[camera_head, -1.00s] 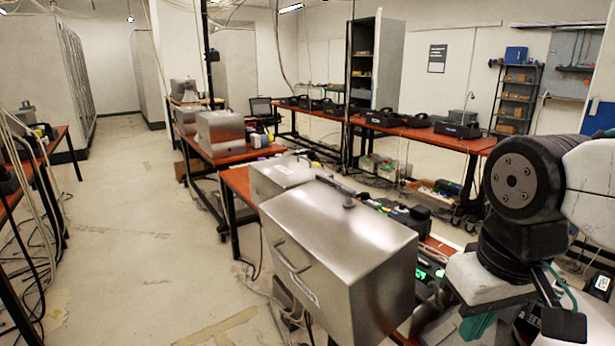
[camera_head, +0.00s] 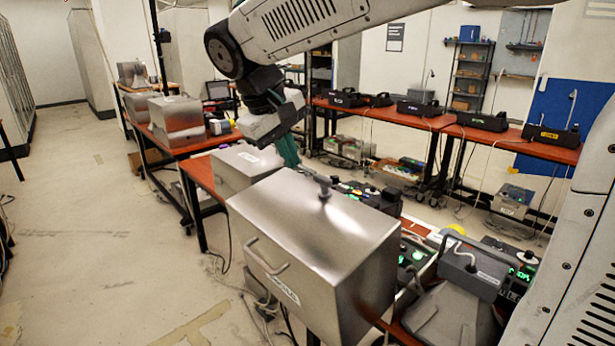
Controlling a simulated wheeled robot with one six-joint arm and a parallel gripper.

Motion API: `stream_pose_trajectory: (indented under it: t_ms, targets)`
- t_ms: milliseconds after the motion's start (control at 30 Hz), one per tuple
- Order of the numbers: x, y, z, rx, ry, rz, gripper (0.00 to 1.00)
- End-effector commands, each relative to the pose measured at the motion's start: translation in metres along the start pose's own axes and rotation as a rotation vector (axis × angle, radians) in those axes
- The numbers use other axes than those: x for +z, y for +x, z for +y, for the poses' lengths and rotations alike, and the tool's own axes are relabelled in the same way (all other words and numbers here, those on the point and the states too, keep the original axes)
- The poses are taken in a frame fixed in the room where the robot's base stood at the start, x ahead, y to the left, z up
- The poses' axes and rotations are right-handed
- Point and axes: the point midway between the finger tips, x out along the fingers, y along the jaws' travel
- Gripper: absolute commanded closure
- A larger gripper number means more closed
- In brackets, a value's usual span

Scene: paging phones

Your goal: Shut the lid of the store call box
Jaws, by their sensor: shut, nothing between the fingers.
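A large brushed-metal box (camera_head: 285,250) stands nearest, with a bar handle and a small label on its front. Its label is too small to read, so I cannot tell whether it is the store call box. My gripper (camera_head: 292,158), with green fingers, points down near the far edge of this box's top. It is shut and empty. I cannot tell whether it touches anything. A smaller metal box (camera_head: 240,168) stands just behind, to the left of my gripper.
Grey desk units (camera_head: 470,272) and dark panels with green lights stand right of the large box. More metal boxes (camera_head: 176,115) sit on a red-topped table farther back. Black phones (camera_head: 550,137) line the back table (camera_head: 480,135). The floor (camera_head: 90,230) at left is mostly clear.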

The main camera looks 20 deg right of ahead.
Motion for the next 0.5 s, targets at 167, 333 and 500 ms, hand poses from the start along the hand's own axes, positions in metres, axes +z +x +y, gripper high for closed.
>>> stream_pose_trajectory:
  t_ms: [167,333,500]
  targets:
    - [-0.029,-0.003,-0.007,0.040,-0.026,0.003,1.00]
    - [-0.031,0.012,-0.007,0.045,-0.028,0.004,1.00]
    - [-0.030,0.047,-0.005,0.044,-0.028,0.000,1.00]
